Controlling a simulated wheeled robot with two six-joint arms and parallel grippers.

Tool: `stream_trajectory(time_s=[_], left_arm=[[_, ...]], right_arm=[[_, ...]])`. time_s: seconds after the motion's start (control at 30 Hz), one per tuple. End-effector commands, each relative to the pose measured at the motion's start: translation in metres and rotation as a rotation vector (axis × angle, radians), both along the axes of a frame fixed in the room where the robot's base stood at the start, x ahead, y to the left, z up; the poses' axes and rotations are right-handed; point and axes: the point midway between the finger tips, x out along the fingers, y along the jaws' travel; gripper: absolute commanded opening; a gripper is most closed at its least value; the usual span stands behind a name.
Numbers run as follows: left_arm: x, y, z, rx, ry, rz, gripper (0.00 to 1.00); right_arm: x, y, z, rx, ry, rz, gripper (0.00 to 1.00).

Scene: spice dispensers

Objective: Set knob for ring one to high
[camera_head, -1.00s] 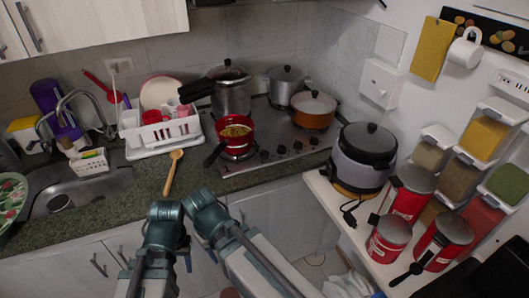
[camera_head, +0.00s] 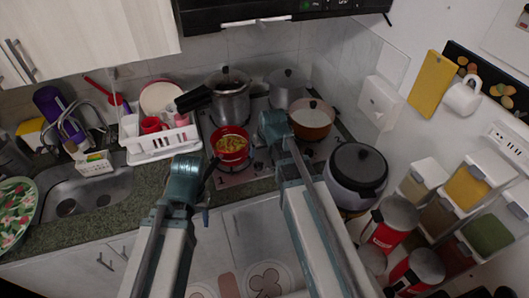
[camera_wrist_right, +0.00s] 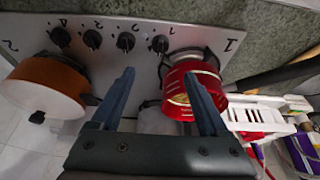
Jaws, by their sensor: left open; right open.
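In the right wrist view, a row of black knobs lies along the hob's front edge, with small numbers beside them. The knob beside the small 1 (camera_wrist_right: 160,44) is nearest the red pot (camera_wrist_right: 190,88). A large 1 marks the ring under that pot. My right gripper (camera_wrist_right: 159,80) is open and empty, its fingers apart below the knobs and touching none. In the head view, my right arm reaches over the hob front (camera_head: 232,178) and hides most knobs. My left gripper (camera_head: 206,176) is open near the counter's front edge, left of the knobs; its fingertips are hard to see.
The red pot holds food. A pressure cooker (camera_head: 229,100), a grey pot (camera_head: 287,88) and an orange pot (camera_head: 312,121) stand on the hob. A dish rack (camera_head: 160,142) is at the left. A rice cooker (camera_head: 357,172) and red canisters (camera_head: 390,228) stand at the right.

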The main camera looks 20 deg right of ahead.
Motion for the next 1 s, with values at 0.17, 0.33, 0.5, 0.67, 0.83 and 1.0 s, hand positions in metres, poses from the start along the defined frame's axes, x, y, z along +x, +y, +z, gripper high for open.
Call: stream_trajectory(time_s=[0.17,0.33,0.5,0.67,0.83,1.0], left_arm=[[0.0,0.0,-0.002,0.0,0.0,0.0,0.5],[0.0,0.0,-0.011,0.0,0.0,-0.001,0.5],[0.0,0.0,-0.027,0.001,0.0,-0.003,0.5],[0.0,0.0,-0.049,0.001,0.0,-0.004,0.5],[0.0,0.0,-0.074,0.001,0.0,-0.003,0.5],[0.0,0.0,-0.098,0.001,0.0,-0.002,0.5]], right_arm=[[0.001,0.0,-0.002,0.0,-0.001,-0.001,0.78],[0.003,0.0,-0.01,0.0,0.0,-0.001,0.78],[0.01,0.0,-0.027,0.0,0.0,0.0,0.78],[0.018,0.0,-0.049,0.0,0.0,0.0,0.78],[0.029,0.001,-0.074,0.0,0.0,0.0,0.78],[0.039,0.001,-0.098,0.0,0.0,0.0,0.78]])
